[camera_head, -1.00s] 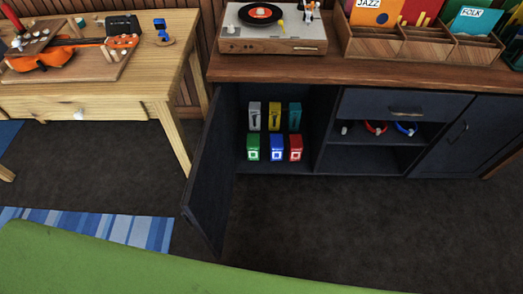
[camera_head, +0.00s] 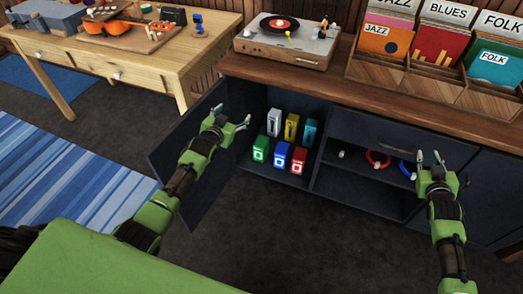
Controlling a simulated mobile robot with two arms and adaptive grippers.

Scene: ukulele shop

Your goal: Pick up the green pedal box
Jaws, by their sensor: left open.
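The green pedal box (camera_head: 260,149) stands upright at the front left of a group of pedal boxes inside the open left compartment of the dark cabinet (camera_head: 390,195). The blue box (camera_head: 281,154) is beside it, with the red box (camera_head: 299,159) further right. Grey, yellow and teal boxes stand behind. My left gripper (camera_head: 233,116) is open and empty, in front of the opening, up and left of the green box and apart from it. My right gripper (camera_head: 428,158) is open and empty in front of the cabinet's right part.
The cabinet door (camera_head: 185,150) stands open on the left, close to my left arm. A shelf with red and blue rings (camera_head: 378,159) lies right of the boxes. A turntable (camera_head: 287,42) and record crates (camera_head: 440,78) sit on top. A wooden table (camera_head: 140,62) stands left.

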